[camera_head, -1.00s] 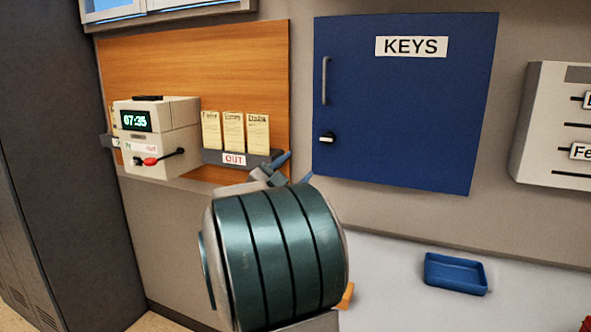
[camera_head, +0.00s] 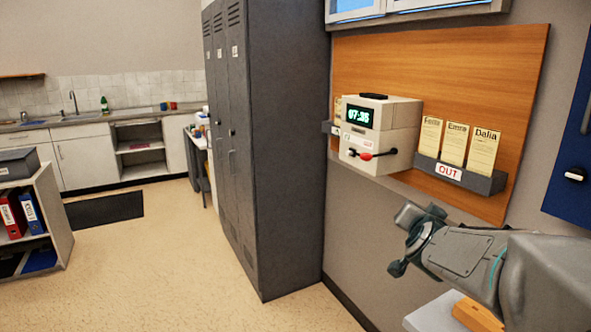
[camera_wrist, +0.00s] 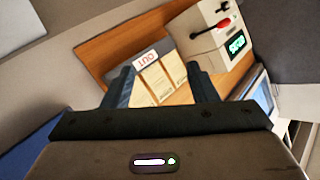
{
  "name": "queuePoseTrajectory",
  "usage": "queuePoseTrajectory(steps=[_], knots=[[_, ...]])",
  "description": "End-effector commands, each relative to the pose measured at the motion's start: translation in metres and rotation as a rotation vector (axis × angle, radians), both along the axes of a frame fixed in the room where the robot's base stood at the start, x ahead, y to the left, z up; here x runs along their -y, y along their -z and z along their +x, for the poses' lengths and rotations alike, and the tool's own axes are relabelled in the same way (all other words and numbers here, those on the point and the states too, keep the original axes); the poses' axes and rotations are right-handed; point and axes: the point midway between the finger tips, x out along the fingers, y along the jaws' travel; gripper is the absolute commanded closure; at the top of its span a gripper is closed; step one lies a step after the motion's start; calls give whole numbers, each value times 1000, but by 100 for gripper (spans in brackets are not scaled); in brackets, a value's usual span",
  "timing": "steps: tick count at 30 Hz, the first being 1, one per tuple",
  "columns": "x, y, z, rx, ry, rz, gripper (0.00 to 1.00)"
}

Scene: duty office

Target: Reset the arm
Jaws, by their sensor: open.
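My gripper (camera_wrist: 162,88) is open in the wrist view, its two dark fingers apart with nothing held between them. Beyond the fingers the OUT card rack (camera_wrist: 147,57) shows upside down, with cards in it. In the head view my arm reaches in from the right, and the gripper end (camera_head: 405,240) is in front of the wall below the time clock (camera_head: 380,132). The fingertips are hard to make out there. The OUT rack (camera_head: 455,176) holds three yellow cards.
A dark locker (camera_head: 285,150) stands left of the wooden board (camera_head: 500,60). The blue key cabinet (camera_head: 570,170) is at the right edge. A wooden block (camera_head: 478,314) lies on a pale surface below my arm. The floor (camera_head: 170,260) at left is open, beside a binder shelf (camera_head: 62,215).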

Motion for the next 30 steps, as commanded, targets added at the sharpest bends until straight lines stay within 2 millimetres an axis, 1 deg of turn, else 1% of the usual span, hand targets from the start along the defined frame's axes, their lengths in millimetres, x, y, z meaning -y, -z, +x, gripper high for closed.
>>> queuePoseTrajectory(steps=[1,3,5,6,8,9,11,12,14,15,18,21,25,30], knots=[[-19,4,-9,-61,-73,4,47],[-46,18,-25,-164,-175,5,47],[-66,30,-42,-257,-256,2,47],[-79,39,-55,-320,-307,-3,47],[-95,52,-77,-419,-376,-13,47],[-104,60,-92,-486,-420,-23,47],[-115,72,-118,-590,-478,-41,47],[-120,79,-136,-659,-511,-54,47],[-126,89,-162,-759,-551,-76,47],[-127,95,-179,-823,-572,-89,47],[-128,105,-214,-956,-607,-123,47],[-126,111,-238,-1048,-622,-145,47],[-125,114,-252,-1104,-628,-158,47],[-125,114,-252,-1104,-628,-158,47]])
